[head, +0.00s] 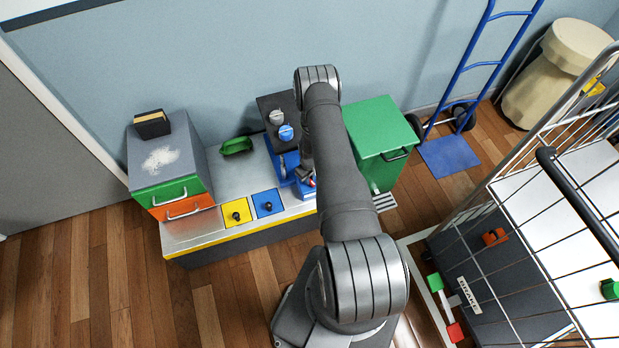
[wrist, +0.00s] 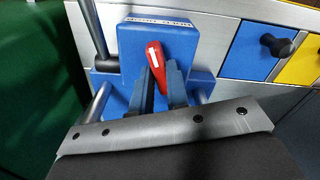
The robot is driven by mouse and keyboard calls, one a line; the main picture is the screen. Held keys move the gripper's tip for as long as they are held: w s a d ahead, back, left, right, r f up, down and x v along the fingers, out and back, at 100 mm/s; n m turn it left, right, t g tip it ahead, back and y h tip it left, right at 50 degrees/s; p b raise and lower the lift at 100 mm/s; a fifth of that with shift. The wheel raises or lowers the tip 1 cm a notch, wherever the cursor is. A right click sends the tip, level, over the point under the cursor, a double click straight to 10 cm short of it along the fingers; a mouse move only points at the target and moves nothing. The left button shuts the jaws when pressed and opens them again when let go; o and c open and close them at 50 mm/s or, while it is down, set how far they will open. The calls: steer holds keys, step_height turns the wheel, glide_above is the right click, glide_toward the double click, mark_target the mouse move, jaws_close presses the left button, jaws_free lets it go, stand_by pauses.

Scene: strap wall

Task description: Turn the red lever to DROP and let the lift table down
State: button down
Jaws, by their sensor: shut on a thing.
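The red lever (wrist: 155,55) stands on a blue block (wrist: 187,45) in the wrist view, tilted slightly from upright. My gripper (wrist: 160,82) is shut on the lever, with a dark finger on either side of its lower part. A white label strip (wrist: 158,22) runs along the block's edge; its lettering is too small to read. In the head view my arm hides most of the gripper and lever. A dark-topped blue stand (head: 277,101), which looks like the lift table, is beside my arm and carries a grey knobbed item (head: 277,117) and a blue one (head: 286,132).
A green bin (head: 378,130) stands right of my arm. A grey cabinet (head: 150,175) with green and orange drawers stands left. A wire cage cart (head: 480,200) is at right.

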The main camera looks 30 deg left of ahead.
steer(key=shift+n, duration=1.6)
steer(key=c, duration=1.4)
jaws_free()
steer(key=shift+r, duration=0.1)
step_height(320, 180, up, 17)
